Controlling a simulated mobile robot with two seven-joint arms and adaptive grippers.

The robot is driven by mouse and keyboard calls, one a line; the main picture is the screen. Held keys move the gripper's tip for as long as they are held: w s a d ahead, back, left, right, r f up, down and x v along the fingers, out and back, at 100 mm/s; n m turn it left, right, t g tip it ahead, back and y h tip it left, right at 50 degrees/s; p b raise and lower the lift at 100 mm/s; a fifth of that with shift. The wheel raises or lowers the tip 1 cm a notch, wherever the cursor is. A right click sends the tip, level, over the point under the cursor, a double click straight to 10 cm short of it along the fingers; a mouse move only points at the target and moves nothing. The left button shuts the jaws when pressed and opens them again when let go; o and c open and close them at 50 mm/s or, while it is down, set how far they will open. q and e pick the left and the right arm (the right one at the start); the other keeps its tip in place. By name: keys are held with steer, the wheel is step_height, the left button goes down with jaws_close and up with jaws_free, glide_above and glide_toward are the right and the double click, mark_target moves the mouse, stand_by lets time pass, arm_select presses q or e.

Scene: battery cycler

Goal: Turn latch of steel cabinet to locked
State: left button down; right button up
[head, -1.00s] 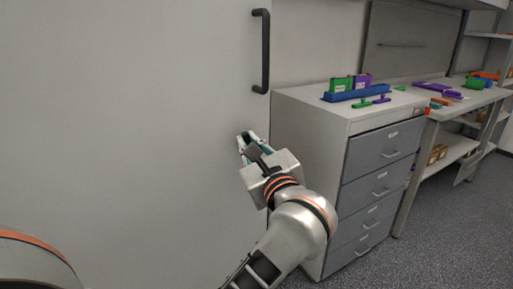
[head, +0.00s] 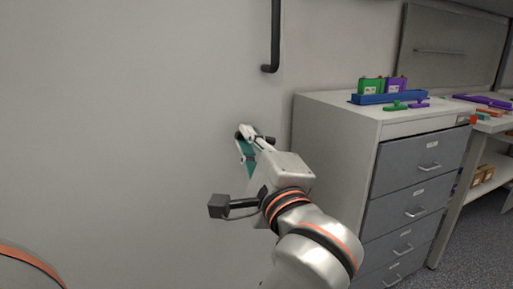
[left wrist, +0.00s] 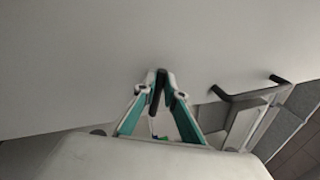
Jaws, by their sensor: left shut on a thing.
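The steel cabinet (head: 120,120) shows as a wide, plain pale door filling the left of the head view. A black bar handle (head: 274,35) stands upright near its right edge; a black handle (left wrist: 250,94) also shows at the right in the left wrist view. My left gripper (head: 249,132) is at the door face, below the handle. In the left wrist view its teal-sided fingers (left wrist: 162,82) come together at the tips, shut on a small dark part, apparently the latch. My right gripper is out of view.
A grey drawer unit (head: 340,130) stands close to the right of my left gripper. A blue holder (head: 388,98) with green and purple blocks sits on its top. A workbench (head: 492,124) stands farther right. Grey floor is open at the lower right.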

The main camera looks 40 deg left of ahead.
arm_select(q)
steer(key=shift+f+n+g+y+b, duration=0.1)
steer(key=shift+f+n+g+b, duration=0.15)
steer(key=shift+n, duration=0.45)
steer(key=shift+f+n+g+y+b, duration=0.15)
steer(key=shift+n+b, duration=0.2)
steer(key=shift+n, duration=0.35)
steer(key=shift+f+n+g+y+b, duration=0.1)
steer(key=shift+n+g+b, duration=0.15)
steer(key=shift+n, duration=0.45)
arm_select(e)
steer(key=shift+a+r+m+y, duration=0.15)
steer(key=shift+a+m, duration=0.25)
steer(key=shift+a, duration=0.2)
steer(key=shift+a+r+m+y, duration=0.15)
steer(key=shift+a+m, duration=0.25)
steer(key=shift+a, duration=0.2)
arm_select(q)
steer(key=shift+r, duration=0.1)
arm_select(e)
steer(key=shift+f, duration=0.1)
arm_select(q)
steer(key=c, duration=2.1)
jaws_free()
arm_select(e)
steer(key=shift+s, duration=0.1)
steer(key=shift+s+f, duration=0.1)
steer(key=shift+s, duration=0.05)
